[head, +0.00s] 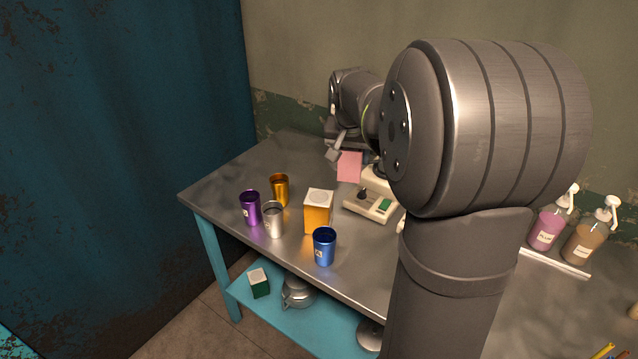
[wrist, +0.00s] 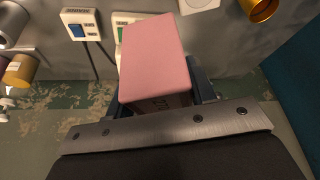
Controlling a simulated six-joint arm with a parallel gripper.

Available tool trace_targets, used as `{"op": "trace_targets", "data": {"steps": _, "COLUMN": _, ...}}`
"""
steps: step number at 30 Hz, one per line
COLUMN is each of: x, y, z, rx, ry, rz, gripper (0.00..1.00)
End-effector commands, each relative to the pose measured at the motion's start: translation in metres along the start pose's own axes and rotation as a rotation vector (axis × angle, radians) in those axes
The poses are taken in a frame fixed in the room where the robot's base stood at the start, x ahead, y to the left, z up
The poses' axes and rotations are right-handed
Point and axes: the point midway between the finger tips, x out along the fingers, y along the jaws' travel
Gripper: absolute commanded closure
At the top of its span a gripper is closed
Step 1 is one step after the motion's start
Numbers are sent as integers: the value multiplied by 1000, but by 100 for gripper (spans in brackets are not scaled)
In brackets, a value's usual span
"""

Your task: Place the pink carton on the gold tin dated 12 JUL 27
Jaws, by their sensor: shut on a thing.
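The pink carton (head: 349,166) is held by my gripper (head: 338,151) above the rear part of the metal table. In the wrist view the carton (wrist: 153,58) sits between the dark fingers of my gripper (wrist: 160,98), which is shut on it. A gold tin (head: 280,190) stands at the table's left, apart from the carton. A gold tin also shows cut off at the top right of the wrist view (wrist: 259,8). I cannot read a date on it in either view.
Purple (head: 250,207), silver (head: 273,219) and blue (head: 324,246) tins stand near the front edge. An orange carton (head: 317,215) stands between them and a device with a green panel (head: 371,204). Pump bottles (head: 546,226) stand right. A lower shelf (head: 325,319) holds a green box (head: 259,283).

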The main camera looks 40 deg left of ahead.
Motion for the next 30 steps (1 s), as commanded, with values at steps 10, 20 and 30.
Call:
{"op": "trace_targets", "data": {"steps": 10, "x": 45, "y": -71, "z": 4, "rx": -2, "ry": -1, "rz": 0, "gripper": 81}}
{"op": "trace_targets", "data": {"steps": 20, "x": 67, "y": -80, "z": 12, "rx": 0, "ry": -2, "rz": 1, "gripper": 81}}
{"op": "trace_targets", "data": {"steps": 30, "x": 88, "y": -80, "z": 20, "rx": 0, "ry": 1, "rz": 0, "gripper": 81}}
